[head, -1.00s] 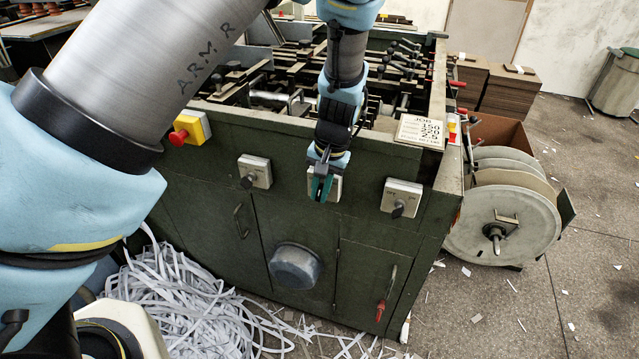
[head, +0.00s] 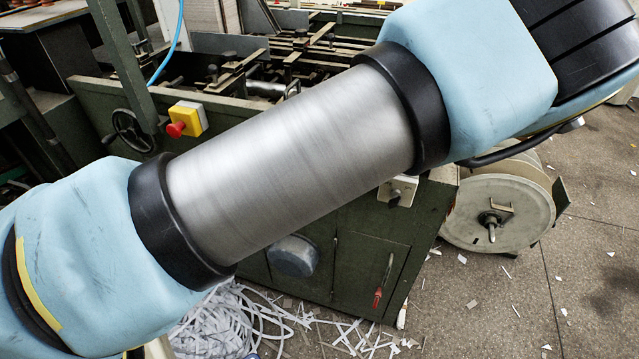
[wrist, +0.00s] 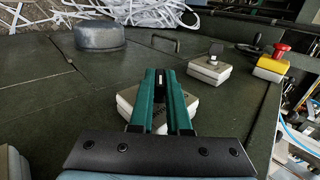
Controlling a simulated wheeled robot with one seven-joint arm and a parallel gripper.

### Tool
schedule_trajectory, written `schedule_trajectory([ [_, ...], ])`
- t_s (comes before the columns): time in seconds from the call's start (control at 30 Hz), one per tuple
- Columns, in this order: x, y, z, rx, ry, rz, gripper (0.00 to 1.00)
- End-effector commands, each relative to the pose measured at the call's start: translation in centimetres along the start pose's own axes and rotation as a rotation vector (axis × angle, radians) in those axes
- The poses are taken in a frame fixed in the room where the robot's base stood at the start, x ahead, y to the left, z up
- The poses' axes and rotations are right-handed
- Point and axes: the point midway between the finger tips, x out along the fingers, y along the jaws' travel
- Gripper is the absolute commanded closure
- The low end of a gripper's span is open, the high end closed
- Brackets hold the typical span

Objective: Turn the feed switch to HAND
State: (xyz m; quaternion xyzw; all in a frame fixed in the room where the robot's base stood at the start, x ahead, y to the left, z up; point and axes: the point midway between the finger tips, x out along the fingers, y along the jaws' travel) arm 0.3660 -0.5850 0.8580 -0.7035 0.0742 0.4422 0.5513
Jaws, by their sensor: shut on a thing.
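Three pale switch boxes with knobs sit in a row on the green machine's front. In the wrist view, my gripper (wrist: 167,76) has its green fingers close together over the middle switch box (wrist: 197,100), shut on its knob. Another switch box (wrist: 209,69) with an upright dark knob is apart to the right. In the head view, the right-hand switch box (head: 404,184) shows below my arm; my arm hides the middle box and my gripper.
A red stop button on a yellow box (head: 187,120) is left of the switches; it also shows in the wrist view (wrist: 272,66). A round grey cover (head: 293,256) juts from the lower front. Paper strips (head: 225,320) litter the floor. A large reel (head: 500,212) stands at right.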

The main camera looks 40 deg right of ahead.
Motion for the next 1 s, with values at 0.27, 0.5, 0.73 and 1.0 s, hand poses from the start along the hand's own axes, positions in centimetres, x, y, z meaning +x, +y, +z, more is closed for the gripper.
schedule_trajectory([
  [0.27,-0.07,-0.03,-0.13,-0.001,0.003,-0.011,1.0],
  [0.5,-0.06,-0.03,-0.12,0.0,0.003,-0.011,0.79],
  [0.73,-0.02,0.0,-0.05,0.0,0.001,-0.011,0.55],
  [1.0,-0.17,0.06,-0.03,0.001,0.001,-0.01,0.55],
])
